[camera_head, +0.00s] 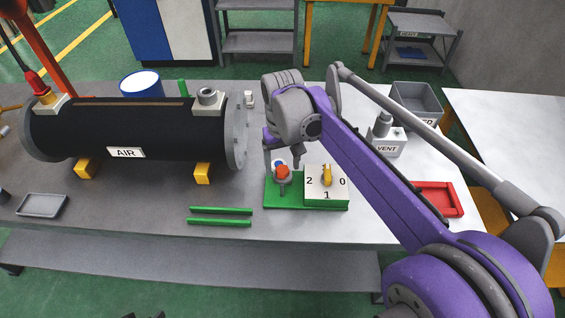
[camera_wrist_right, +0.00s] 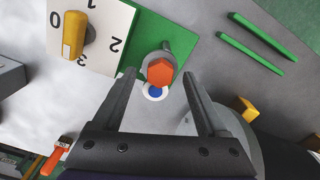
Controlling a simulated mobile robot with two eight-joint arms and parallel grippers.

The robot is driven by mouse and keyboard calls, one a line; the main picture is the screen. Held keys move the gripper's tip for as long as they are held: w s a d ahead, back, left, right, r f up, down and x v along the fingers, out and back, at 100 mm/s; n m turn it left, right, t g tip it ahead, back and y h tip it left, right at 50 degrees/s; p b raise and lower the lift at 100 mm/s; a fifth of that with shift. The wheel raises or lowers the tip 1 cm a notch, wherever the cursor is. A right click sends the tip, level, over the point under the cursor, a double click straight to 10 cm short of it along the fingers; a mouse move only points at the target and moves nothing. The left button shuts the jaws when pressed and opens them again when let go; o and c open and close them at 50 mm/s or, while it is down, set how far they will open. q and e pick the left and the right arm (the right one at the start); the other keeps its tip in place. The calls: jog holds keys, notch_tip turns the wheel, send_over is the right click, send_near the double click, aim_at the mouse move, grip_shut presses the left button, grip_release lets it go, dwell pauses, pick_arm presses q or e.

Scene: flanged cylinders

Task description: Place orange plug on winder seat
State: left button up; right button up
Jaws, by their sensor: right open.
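The orange plug (camera_head: 283,172) stands at the left part of a green base plate (camera_head: 315,206). In the right wrist view the orange plug (camera_wrist_right: 160,74) has a hexagonal top and appears on top of a short grey cylinder (camera_wrist_right: 166,56). A white ring with a blue centre (camera_wrist_right: 155,92) shows beside it. My right gripper (camera_wrist_right: 158,78) is open, with its two fingers apart on either side of the plug in the picture; contact cannot be told. In the head view my right gripper (camera_head: 283,157) is above the plug. I cannot tell which part is the winder seat.
A white block (camera_head: 338,192) marked 0, 1, 2 with a yellow knob (camera_head: 327,175) stands right of the plug. Two green bars (camera_head: 220,216) lie left of it. The black AIR tank (camera_head: 140,130) is at the left.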

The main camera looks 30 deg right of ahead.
jog(key=shift+r, duration=0.1)
notch_tip(320, 180, up, 11)
jog(key=p, duration=0.1)
jog(key=shift+f, duration=0.2)
dwell(0.4)
